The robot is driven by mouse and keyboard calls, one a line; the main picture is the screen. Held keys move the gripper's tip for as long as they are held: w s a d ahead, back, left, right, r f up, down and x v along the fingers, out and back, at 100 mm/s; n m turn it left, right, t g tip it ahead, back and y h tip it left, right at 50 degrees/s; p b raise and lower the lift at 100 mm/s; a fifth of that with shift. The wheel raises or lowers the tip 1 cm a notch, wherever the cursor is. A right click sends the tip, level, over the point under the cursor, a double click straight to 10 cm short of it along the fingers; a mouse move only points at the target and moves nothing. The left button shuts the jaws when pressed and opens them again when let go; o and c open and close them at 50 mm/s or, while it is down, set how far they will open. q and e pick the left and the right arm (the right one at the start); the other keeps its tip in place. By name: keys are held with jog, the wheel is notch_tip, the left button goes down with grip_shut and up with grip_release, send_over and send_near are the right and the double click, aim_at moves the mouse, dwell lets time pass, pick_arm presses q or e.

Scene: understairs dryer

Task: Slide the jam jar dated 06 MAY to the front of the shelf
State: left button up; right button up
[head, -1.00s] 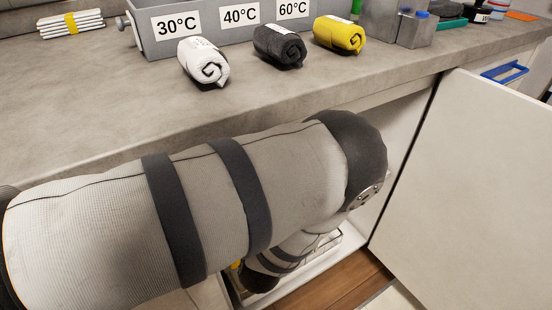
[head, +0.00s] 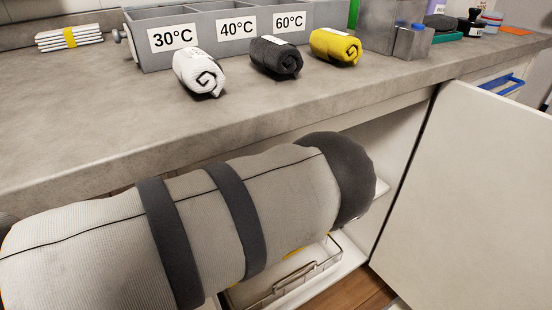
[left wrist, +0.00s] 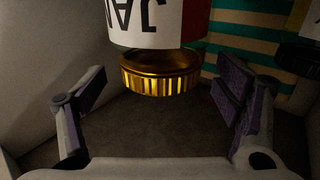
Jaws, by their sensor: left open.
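A jar with a gold ribbed lid (left wrist: 160,72) and a white label (left wrist: 150,22) shows at the top middle of the left wrist view. Its lettering reads "JAM" upside down in that picture and is partly cut off. No date can be read. My left gripper (left wrist: 160,84) is open, with one finger on each side of the lid in the picture and gaps visible on both sides. In the head view my left arm reaches below the counter and its gripper is hidden. My right gripper is not in view.
A green-and-tan striped item (left wrist: 262,40) stands behind the jar, with a dark object (left wrist: 300,52) at right. The counter (head: 110,125) overhangs my arm. A wire tray (head: 290,280) lies below it. An open white door (head: 470,190) stands at right.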

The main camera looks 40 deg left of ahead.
pick_arm(q)
jog(key=shift+x, duration=0.95)
jog(key=shift+c, duration=0.3)
jog(key=c, duration=1.7)
jog(key=shift+c, duration=0.2)
jog(key=shift+d, duration=0.15)
